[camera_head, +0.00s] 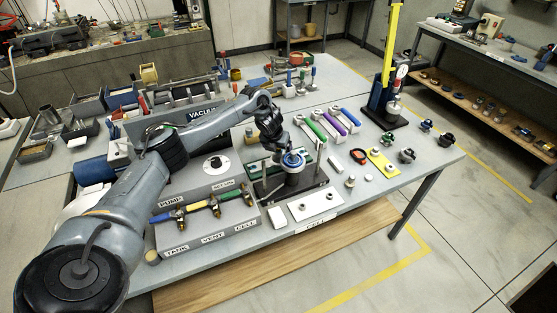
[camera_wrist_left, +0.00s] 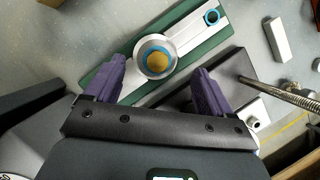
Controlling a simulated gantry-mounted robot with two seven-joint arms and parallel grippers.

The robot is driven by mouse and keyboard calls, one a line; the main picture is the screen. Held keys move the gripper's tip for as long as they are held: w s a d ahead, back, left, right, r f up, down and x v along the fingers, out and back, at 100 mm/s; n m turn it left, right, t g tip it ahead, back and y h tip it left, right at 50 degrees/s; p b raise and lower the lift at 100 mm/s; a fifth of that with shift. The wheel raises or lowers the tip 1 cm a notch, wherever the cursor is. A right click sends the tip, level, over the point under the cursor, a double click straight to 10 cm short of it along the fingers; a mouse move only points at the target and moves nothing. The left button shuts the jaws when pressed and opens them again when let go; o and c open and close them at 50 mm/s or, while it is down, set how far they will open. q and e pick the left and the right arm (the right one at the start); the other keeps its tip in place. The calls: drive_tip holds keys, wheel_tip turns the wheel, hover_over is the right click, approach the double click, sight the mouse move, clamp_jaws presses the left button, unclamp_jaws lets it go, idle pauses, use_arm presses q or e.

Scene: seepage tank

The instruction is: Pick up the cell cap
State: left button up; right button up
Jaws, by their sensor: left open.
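A round metal part with a blue ring, which looks like the cell cap (camera_head: 292,159), shows below and beside my left gripper in the head view. In the left wrist view a round silver part with a blue ring and a brass-coloured centre (camera_wrist_left: 155,57) lies over a green plate (camera_wrist_left: 208,42), just beyond the fingertips. My left gripper (camera_head: 275,142) points down above the cell stand. Its two purple fingers (camera_wrist_left: 160,75) are apart with nothing held between them. I cannot tell the height gap to the part. My right gripper is not in view.
The cell's dark base (camera_head: 303,188) carries upright rods; one threaded rod (camera_wrist_left: 280,93) stands close to the right finger. A valve box (camera_head: 205,220) with coloured handles stands left. A white plate (camera_head: 316,203) lies in front.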

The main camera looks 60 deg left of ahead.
sight(279, 151)
use_arm(q)
drive_tip(key=shift+a+b+x, duration=0.1)
drive_tip(key=shift+b+x, duration=0.1)
drive_tip(key=shift+x, duration=0.9)
drive_tip(key=shift+a+b+x, duration=0.15)
drive_tip(key=shift+x, duration=0.9)
drive_tip(key=shift+c, duration=0.3)
drive_tip(key=c, duration=1.3)
drive_tip(key=shift+r, duration=0.1)
